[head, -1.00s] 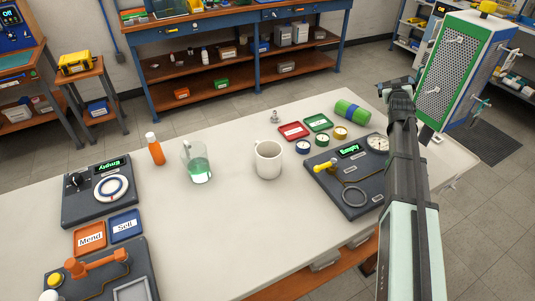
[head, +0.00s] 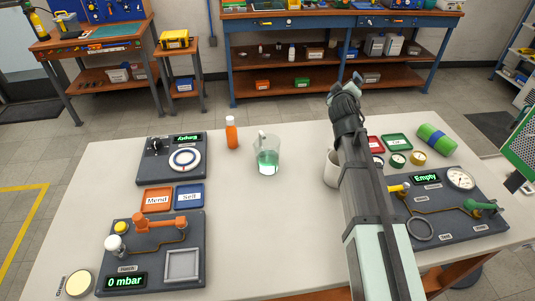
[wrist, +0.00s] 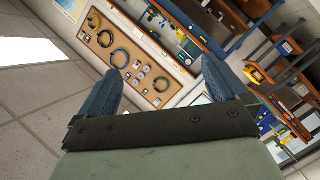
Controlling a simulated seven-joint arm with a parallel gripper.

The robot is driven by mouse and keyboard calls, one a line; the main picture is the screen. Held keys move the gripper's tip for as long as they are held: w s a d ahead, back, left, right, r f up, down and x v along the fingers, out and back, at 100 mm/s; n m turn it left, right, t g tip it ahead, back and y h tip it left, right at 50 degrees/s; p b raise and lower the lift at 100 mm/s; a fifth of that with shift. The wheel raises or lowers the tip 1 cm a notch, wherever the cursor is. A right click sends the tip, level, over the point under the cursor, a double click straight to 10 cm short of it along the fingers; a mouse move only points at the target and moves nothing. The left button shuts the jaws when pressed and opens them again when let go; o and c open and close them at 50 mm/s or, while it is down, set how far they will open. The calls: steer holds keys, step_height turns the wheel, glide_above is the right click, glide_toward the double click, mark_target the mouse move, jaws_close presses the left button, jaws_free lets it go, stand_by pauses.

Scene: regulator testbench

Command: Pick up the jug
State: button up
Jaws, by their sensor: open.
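The jug (head: 268,158) is a clear glass vessel with green liquid in its bottom. It stands upright on the white table, left of my arm in the head view, with its handle at its upper left. My gripper (head: 350,84) is raised beyond the table's far side, up and to the right of the jug and apart from it. In the wrist view my gripper (wrist: 158,95) has its two blue fingers spread with nothing between them. The jug is not in the wrist view.
An orange bottle (head: 231,133) stands left of the jug. A white mug (head: 331,170) is partly hidden behind my arm. A dial device (head: 180,160), Mend tray (head: 157,199) and Sell tray (head: 189,196) lie left. A gauge panel (head: 450,212) is right. Table around the jug is clear.

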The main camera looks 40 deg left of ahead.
steer(key=s+a+r+n+y, duration=0.2)
steer(key=s+a+n, duration=0.1)
steer(key=s+a, duration=0.7)
steer(key=s+a+r+n+y, duration=0.1)
steer(key=s+a+r+n, duration=0.1)
steer(key=s+a, duration=0.75)
steer(key=s+a+r+n+g+y, duration=0.1)
steer(key=s+a+n, duration=0.2)
steer(key=s, duration=0.9)
steer(key=s+a+r+n+y, duration=0.1)
steer(key=s+a+n+y, duration=0.15)
steer(key=s, duration=0.85)
steer(key=n+t+h, duration=0.4)
steer(key=n+h, duration=0.7)
steer(key=n, duration=0.1)
glide_toward(274, 147)
steer(key=shift+s+a+r, duration=0.15)
steer(key=shift+a+r, duration=0.05)
steer(key=shift+a, duration=0.15)
steer(key=shift+w+d, duration=0.1)
steer(key=shift+w, duration=0.15)
steer(key=shift+w+f, duration=0.15)
steer(key=shift+w, duration=1.6)
steer(key=shift+w+f, duration=0.15)
steer(key=shift+w, duration=1.65)
steer(key=shift+c, duration=0.3)
